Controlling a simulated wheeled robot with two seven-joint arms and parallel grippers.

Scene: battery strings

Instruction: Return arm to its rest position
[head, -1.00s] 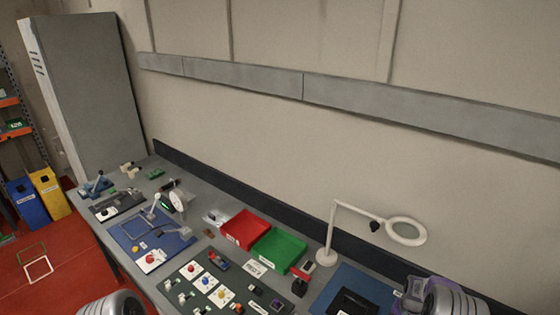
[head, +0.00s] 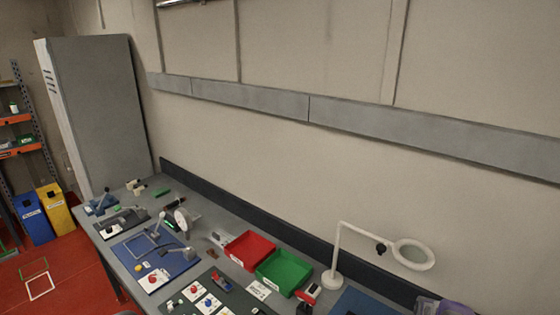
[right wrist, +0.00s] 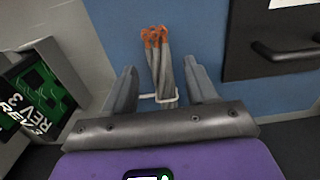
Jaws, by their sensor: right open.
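My right gripper (right wrist: 163,72) is open in the right wrist view, its two grey fingers spread apart. A bundle of grey cables with orange ends (right wrist: 163,65) shows between the fingers, with a white tie or loop around its lower part. Gaps show between the bundle and both fingers. In the head view only a purple part of my right arm (head: 443,307) shows at the bottom right edge; the gripper itself is not visible there. My left gripper is out of view.
A grey bench (head: 212,236) runs along the wall, with a red bin (head: 250,249), a green bin (head: 281,271) and a magnifier lamp (head: 335,255). A blue mat (head: 178,263) holds parts. A green board (right wrist: 38,90) and black handled panel (right wrist: 285,45) flank the right gripper.

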